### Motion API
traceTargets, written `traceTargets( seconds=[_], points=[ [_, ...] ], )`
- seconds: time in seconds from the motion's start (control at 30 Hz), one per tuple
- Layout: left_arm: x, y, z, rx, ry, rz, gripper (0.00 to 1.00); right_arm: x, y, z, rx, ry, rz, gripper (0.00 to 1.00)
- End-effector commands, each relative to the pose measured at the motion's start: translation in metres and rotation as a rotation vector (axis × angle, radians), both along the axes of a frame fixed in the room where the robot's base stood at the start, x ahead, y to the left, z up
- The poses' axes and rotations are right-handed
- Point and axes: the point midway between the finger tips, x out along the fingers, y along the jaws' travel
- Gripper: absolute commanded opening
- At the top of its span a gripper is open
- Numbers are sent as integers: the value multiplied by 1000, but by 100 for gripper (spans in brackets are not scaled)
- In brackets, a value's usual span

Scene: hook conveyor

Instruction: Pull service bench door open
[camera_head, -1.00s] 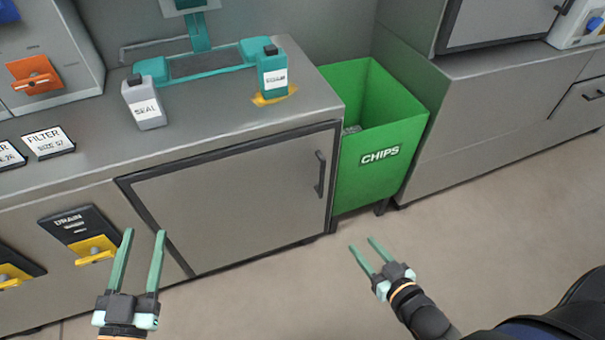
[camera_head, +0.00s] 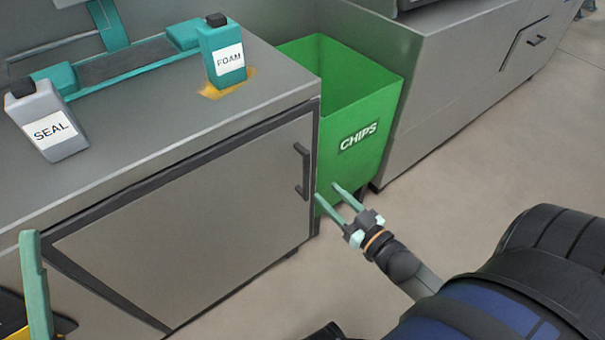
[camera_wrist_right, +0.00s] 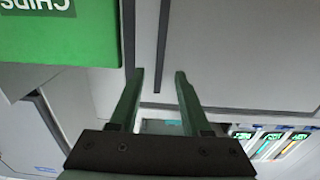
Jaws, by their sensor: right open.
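The service bench door (camera_head: 190,225) is a flat grey panel in a dark frame and looks shut. Its dark upright handle (camera_head: 302,170) is near the right edge. My right gripper (camera_head: 327,192) is open and empty, just right of and below the handle in the head view. In the right wrist view, the handle (camera_wrist_right: 163,45) appears as a dark bar between the two green fingertips (camera_wrist_right: 159,75); whether it is within their reach in depth I cannot tell. Only one finger of my left gripper (camera_head: 36,285) shows at the left edge; the rest is cut off.
The green CHIPS bin (camera_head: 365,105) stands right of the bench, close behind my right gripper. A SEAL bottle (camera_head: 48,125) and a FOAM bottle (camera_head: 222,60) stand on the bench top (camera_head: 150,140). The floor (camera_head: 480,150) to the right is clear.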

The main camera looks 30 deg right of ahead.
Motion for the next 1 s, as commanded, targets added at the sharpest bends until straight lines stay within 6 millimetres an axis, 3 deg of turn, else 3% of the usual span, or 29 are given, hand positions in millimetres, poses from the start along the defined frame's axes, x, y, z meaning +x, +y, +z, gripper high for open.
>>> traceTargets(
  seconds=[0.2, 0.4, 0.6, 0.9, 1.0],
  points=[
    [1, -1, -16, -9, 11, -13, 50, 47, 4, -1, -2, -5, 1, 48],
    [1, -2, -23, -17, 18, -23, 50, 77, 6, -2, 0, -2, 1, 48],
    [1, -1, -26, -23, 22, -27, 50, 90, 7, -1, 0, 1, 0, 48],
    [1, -2, -26, -24, 24, -29, 50, 92, 7, -1, 0, 2, 0, 48],
    [1, -2, -26, -23, 24, -29, 50, 92, 7, -1, 0, 2, 0, 37]
  ],
)
